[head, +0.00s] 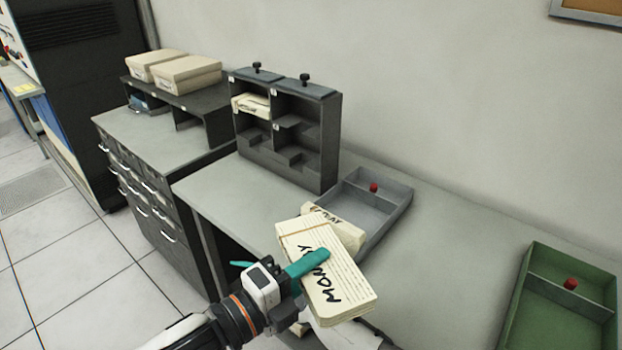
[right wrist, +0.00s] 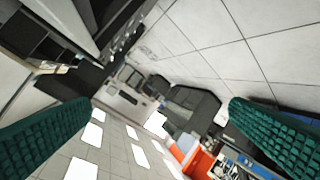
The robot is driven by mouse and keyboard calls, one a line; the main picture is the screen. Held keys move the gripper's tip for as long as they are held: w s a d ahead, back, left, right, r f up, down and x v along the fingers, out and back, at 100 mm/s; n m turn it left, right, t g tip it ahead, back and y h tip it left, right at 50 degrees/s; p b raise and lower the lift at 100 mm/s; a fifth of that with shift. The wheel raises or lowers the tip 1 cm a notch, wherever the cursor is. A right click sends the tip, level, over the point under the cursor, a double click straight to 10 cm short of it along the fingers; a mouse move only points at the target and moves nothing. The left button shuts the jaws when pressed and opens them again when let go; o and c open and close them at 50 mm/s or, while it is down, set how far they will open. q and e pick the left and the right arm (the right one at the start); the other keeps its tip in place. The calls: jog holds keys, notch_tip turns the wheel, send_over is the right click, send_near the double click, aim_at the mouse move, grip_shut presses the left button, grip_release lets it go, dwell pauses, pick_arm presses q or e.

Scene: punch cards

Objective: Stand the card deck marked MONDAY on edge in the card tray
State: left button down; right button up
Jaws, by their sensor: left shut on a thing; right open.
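The deck marked MONDAY (head: 325,275) is a thick cream block of cards with a band around it and black writing on its top face. In the head view my left gripper (head: 307,263) is shut on it, a teal finger lying across the face, and it is tilted above the desk's near edge. A grey tray (head: 398,213) with a divider and red knob lies behind it; a green tray (head: 522,300), also with a divider and red knob, is at the far right. I cannot tell which is the card tray. My right gripper (right wrist: 160,108) is open and empty in the right wrist view.
Another cream deck (head: 345,232) lies behind MONDAY at the grey tray's near left side, partly hidden. A dark pigeonhole rack (head: 290,165) holds one more deck. The desk (head: 455,255) is clear between the trays. Drawer cabinets (head: 165,190) stand left.

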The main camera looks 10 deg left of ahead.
pick_arm(q)
jog(key=shift+d, duration=0.1)
pick_arm(e)
jog(key=w+d+r+n+y, duration=0.1)
jog(key=w+d+r, duration=0.2)
jog(key=w+r, duration=0.45)
jog(key=w+d+r+n, duration=0.2)
jog(key=w+d+r, duration=0.15)
jog(key=r, duration=0.65)
notch_tip(320, 180, up, 19)
jog(key=d+n+g+y, duration=0.1)
jog(key=d+n+g, duration=0.2)
jog(key=n, duration=0.1)
pick_arm(q)
jog(key=shift+w, duration=0.1)
pick_arm(e)
jog(key=s+r+n+g+h, duration=0.1)
jog(key=s+r+n+g, duration=0.1)
jog(key=s+r+n, duration=0.15)
jog(key=n+t+h, duration=0.1)
jog(key=n+h, duration=0.9)
jog(key=h, duration=0.5)
send_near(312, 243)
notch_tip(312, 243, down, 10)
jog(key=shift+s+f, duration=0.1)
jog(key=shift+s, duration=0.05)
jog(key=shift+c, duration=0.6)
